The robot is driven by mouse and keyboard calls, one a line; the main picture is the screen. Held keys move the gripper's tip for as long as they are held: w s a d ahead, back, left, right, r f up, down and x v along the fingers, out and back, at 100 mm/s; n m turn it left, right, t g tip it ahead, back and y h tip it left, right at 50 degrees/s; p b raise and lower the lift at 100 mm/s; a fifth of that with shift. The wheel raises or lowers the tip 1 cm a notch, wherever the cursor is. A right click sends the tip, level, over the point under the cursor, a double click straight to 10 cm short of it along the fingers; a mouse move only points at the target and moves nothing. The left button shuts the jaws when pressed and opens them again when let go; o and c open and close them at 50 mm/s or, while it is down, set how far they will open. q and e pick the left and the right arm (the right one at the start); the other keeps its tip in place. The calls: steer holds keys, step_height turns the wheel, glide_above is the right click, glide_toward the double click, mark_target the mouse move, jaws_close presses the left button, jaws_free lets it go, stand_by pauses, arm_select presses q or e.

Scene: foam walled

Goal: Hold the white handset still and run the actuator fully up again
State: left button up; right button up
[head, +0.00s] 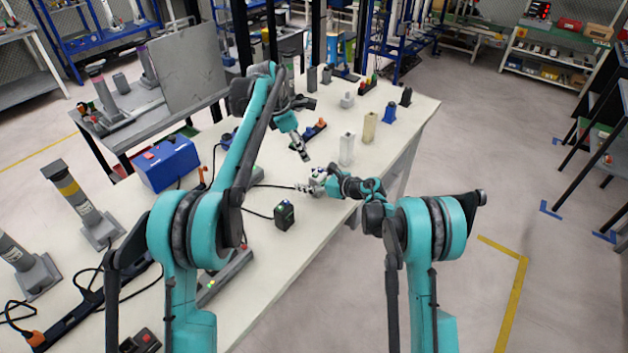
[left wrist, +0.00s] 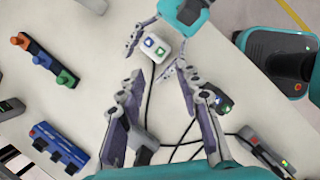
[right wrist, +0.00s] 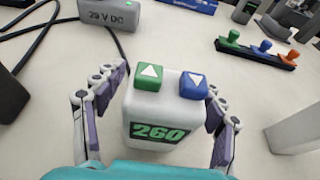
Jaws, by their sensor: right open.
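The white handset (right wrist: 158,108) carries a green up-arrow button, a blue down-arrow button and a "260" label. It stands on the bench between the fingers of my right gripper (right wrist: 157,125), which is open with gaps at both sides. The handset also shows in the left wrist view (left wrist: 157,45). In the head view my right gripper (head: 312,186) largely covers it. My left gripper (left wrist: 163,85) is open and empty, with its tips above the bench short of the handset; it also shows in the head view (head: 303,154). I cannot tell which column is the handset's actuator.
A dark handset (head: 284,215) stands near the bench's front edge, with cables close by. A white post (head: 347,150) and a cream post (head: 369,127) stand to the right. A rail with coloured knobs (left wrist: 45,60) lies behind. A blue box (head: 168,163) is at the left.

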steer(key=c, duration=1.4)
arm_select(q)
jaws_close()
arm_select(e)
steer(key=shift+c, duration=0.4)
